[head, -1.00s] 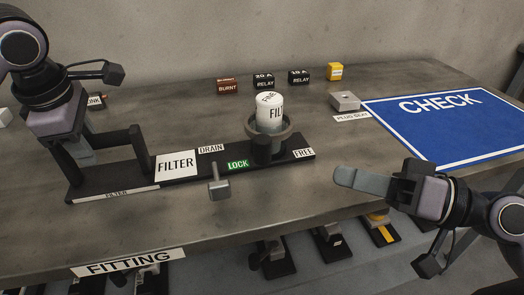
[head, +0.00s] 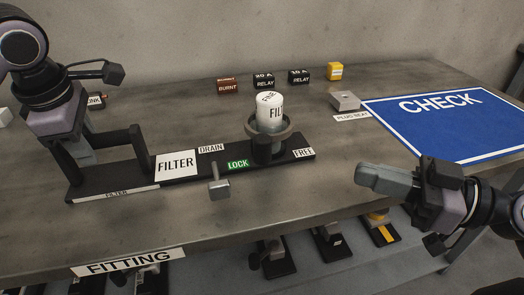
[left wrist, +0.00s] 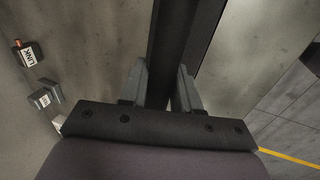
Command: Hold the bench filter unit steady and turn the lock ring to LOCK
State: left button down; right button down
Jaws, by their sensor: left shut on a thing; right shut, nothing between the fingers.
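The bench filter unit is a long black base (head: 110,189) with a white FILTER plate, on the bench. A white filter canister (head: 269,112) stands upright at its right end, inside a grey lock ring (head: 283,134) with a dark block at its front. A green LOCK label (head: 238,165) lies left of the ring and a white FREE label (head: 303,153) right of it. My left gripper (head: 88,152) is shut on the unit's black handle (head: 138,150); the left wrist view shows the fingers around the dark bar (left wrist: 172,75). My right gripper (head: 362,178) is shut and empty, right of the unit near the bench's front edge.
A grey drain tap (head: 219,187) sticks out at the unit's front. Relay blocks (head: 264,81), a brown BURNT block (head: 228,87) and a yellow block (head: 335,71) stand at the back. A blue CHECK mat (head: 445,125) lies at the right. Several fittings sit below the front edge.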

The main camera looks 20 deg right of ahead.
aim_at(267, 151)
jog(key=shift+x, duration=6.25)
jog(key=shift+a, duration=0.1)
jog(key=shift+w+a, duration=0.25)
jog(key=shift+a, duration=0.65)
jog(key=shift+r, duration=0.1)
